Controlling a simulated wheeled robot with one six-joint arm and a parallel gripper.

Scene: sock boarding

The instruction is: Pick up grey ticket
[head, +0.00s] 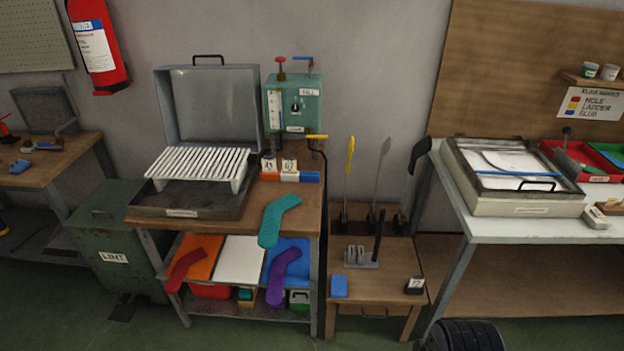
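I cannot make out a ticket that is plainly grey. Two small white numbered cards, a left card (268,164) and a right card (289,165), stand upright on the bench beside the open steel box. A small dark block with a white numbered face (414,286) sits at the front right of the low wooden table; I cannot tell whether it is a ticket. My gripper is not in view.
Coloured blocks (309,177) lie just in front of the cards. A teal sock (277,219) hangs over the bench (232,221) edge. Upright boards (380,165) stand on the low table (375,307). A white-topped bench (500,230) stands right.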

